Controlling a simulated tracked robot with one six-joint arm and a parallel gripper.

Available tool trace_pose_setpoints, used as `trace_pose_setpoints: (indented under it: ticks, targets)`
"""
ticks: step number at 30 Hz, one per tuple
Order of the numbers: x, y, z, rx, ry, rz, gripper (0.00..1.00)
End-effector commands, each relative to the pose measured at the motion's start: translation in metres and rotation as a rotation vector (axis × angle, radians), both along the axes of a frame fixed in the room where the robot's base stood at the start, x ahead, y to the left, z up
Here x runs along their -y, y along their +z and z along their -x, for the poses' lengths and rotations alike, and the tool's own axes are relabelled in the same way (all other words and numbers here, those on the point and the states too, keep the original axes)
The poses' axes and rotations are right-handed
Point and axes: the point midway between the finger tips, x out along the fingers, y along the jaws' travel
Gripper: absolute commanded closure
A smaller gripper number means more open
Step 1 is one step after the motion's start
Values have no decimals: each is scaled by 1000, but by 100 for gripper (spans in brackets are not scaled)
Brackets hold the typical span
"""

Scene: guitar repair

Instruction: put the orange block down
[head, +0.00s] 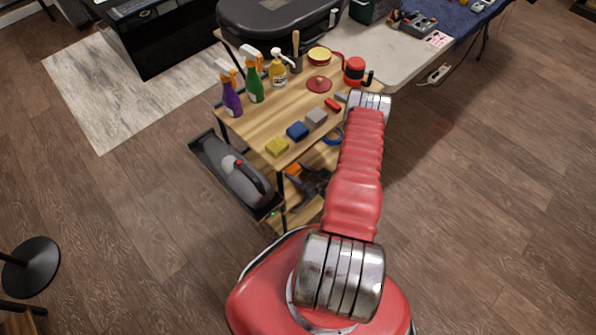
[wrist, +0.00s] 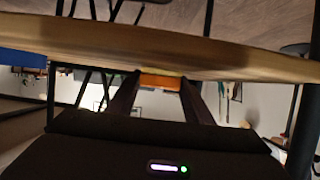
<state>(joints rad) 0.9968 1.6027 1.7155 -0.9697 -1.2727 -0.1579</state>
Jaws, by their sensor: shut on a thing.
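The orange block (wrist: 160,82) is between the two dark fingers of my gripper (wrist: 160,88) in the wrist view. The gripper is shut on it. In the head view the orange block (head: 293,169) shows just below the front edge of the wooden table top (head: 255,128), with my dark gripper (head: 305,178) to its right. In the wrist view a wooden board edge (wrist: 220,62) runs across right at the block. I cannot tell whether the block touches it.
On the table top stand yellow (head: 277,146), blue (head: 297,131) and grey (head: 316,117) blocks near the front edge. Spray bottles (head: 231,98) stand at the left. A lower wooden shelf (head: 304,211) lies beneath.

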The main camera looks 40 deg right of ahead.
Motion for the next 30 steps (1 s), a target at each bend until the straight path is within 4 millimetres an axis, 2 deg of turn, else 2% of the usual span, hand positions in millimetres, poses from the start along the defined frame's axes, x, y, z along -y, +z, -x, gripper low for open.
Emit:
trace_pose_setpoints:
  ticks: [3, 4, 11, 22, 30]
  targets:
    - [0, -2, 0, 0, 0, 0, 76]
    - [0, -2, 0, 0, 0, 1, 52]
    - [0, -2, 0, 0, 0, 1, 35]
    - [0, 1, 1, 0, 0, 0, 35]
    - [2, 12, 27, 0, -3, 0, 35]
